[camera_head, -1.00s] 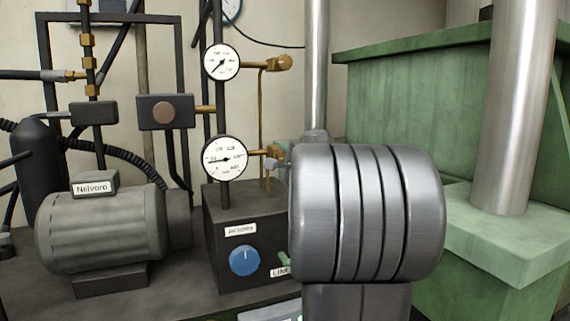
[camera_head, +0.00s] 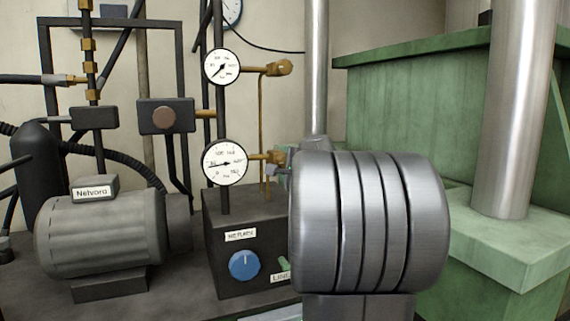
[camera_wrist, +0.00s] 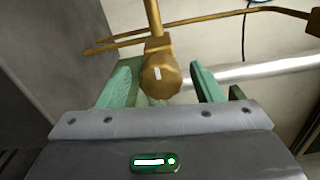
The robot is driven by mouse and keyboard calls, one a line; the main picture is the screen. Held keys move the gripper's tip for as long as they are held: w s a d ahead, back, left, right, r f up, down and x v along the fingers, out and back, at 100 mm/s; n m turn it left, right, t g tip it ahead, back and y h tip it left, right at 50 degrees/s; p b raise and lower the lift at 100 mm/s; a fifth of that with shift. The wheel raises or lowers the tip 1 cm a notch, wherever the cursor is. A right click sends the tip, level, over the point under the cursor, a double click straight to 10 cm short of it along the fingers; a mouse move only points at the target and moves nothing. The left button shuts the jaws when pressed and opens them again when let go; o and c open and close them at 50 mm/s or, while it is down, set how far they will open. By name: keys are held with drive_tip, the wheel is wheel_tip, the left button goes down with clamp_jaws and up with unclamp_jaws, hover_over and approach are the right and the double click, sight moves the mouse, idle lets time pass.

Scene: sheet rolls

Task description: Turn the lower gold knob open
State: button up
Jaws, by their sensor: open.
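The lower gold knob (camera_head: 276,157) sits on the pipe to the right of the lower gauge (camera_head: 225,162). In the wrist view the faceted knob (camera_wrist: 161,76), with a short white mark on its face, is between the two green fingers of my gripper (camera_wrist: 162,68). The fingers stand apart, with a visible gap on each side of the knob. In the head view my grey arm link hides most of the gripper, which is close to the lower knob.
An upper gold knob (camera_head: 280,67) is beside the upper gauge (camera_head: 221,67). A thin gold pipe (camera_head: 262,115) runs between the knob levels. Below are a dark box with a blue dial (camera_head: 244,265) and a grey motor (camera_head: 103,232). A green machine (camera_head: 425,110) stands at right.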

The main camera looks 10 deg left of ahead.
drive_tip(key=b+v, duration=0.1)
drive_tip(key=v, duration=1.2)
drive_tip(key=shift+s+d, duration=0.1)
drive_tip(key=p+x, duration=0.1)
drive_tip(key=x, duration=1.2)
drive_tip(key=shift+w+a, duration=0.25)
drive_tip(key=shift+w, duration=0.05)
drive_tip(key=shift+s+d, duration=0.1)
